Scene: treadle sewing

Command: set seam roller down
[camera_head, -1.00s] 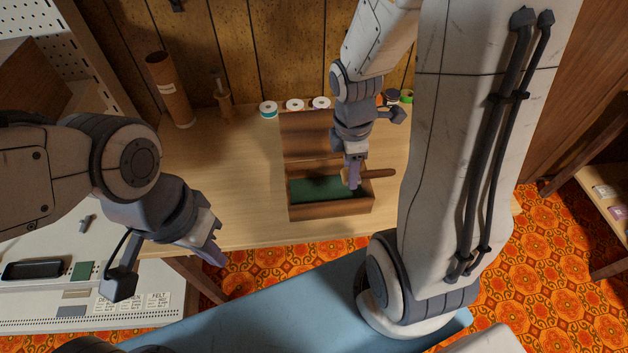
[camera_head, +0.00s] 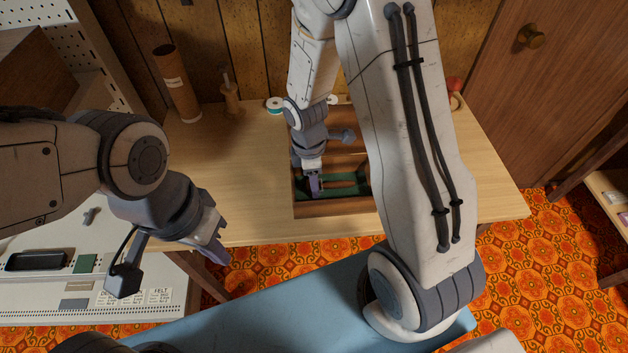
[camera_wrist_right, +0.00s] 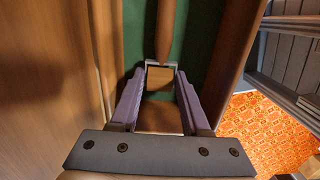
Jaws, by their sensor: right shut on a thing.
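The seam roller, with its brown wooden handle (camera_wrist_right: 166,32) and pale roller end (camera_wrist_right: 159,78), is held between the purple fingers of my right gripper (camera_wrist_right: 158,84). In the head view my right gripper (camera_head: 314,188) points down inside the open wooden box (camera_head: 345,209), towards its left end. The roller's handle (camera_head: 342,184) extends to the right over the green lining. I cannot tell whether the roller touches the lining. My left gripper (camera_head: 218,248) hangs in front of the table edge, away from the box; its finger gap is unclear.
The box stands on a pale wooden table (camera_head: 255,180). A cardboard tube (camera_head: 176,85) and a wooden spindle (camera_head: 231,98) stand at the back left. A white spool (camera_head: 275,105) is behind the box. The table left of the box is clear. My right arm hides part of the box's right side.

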